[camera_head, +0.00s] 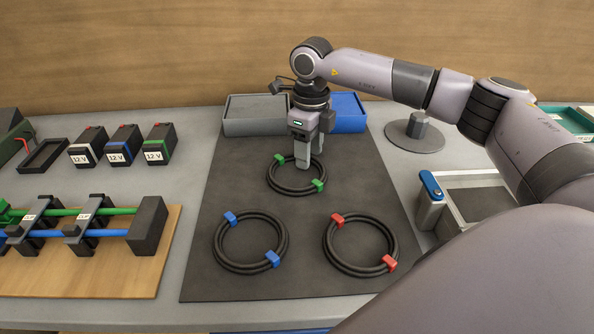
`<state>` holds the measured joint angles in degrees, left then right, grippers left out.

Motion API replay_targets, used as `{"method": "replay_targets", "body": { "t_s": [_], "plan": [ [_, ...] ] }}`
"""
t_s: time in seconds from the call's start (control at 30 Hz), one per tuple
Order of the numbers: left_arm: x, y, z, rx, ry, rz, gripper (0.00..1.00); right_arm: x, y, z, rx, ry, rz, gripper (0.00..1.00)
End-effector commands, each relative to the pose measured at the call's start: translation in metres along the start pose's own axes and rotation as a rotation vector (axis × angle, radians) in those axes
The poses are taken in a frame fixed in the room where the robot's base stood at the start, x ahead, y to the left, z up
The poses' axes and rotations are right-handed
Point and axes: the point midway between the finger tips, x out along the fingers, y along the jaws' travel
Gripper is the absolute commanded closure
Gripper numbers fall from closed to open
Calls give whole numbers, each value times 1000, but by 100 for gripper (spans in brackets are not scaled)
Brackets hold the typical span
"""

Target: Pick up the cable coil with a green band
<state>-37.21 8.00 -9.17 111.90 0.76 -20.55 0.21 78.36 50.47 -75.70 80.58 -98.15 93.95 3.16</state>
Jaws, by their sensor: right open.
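The cable coil with green bands (289,188) lies flat on the dark mat (205,285) at its far middle part. It is a black ring with two green clips, one at its upper left and one at its lower right. My right gripper (302,164) points down over the far right part of this coil, and its fingers hide a bit of the ring. It is open. I cannot tell whether the fingers touch the coil. A coil with blue bands (217,250) lies at the near left, and one with red bands (394,240) at the near right. My left gripper is not in view.
A grey bin (254,128) and a blue bin (350,112) stand behind the mat. Several batteries (122,150) and a wooden board (150,275) with tubes are at left.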

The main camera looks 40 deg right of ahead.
Motion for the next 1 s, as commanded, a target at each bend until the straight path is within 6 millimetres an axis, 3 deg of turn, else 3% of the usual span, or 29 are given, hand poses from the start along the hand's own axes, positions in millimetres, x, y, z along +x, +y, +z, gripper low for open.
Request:
{"method": "replay_targets", "body": {
  "t_s": [0.03,0.07,0.2,0.67,0.87,1.0],
  "plan": [
    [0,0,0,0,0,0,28,0,0,0,0,0,0,51],
    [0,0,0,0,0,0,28,0,0,0,0,0,0,57],
    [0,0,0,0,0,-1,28,0,0,0,0,0,0,100],
    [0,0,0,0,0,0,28,-8,0,1,0,-3,-1,100],
    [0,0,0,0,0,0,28,-37,0,1,0,-6,-2,100],
    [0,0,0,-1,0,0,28,-75,0,2,0,-9,-1,100]
  ]
}}
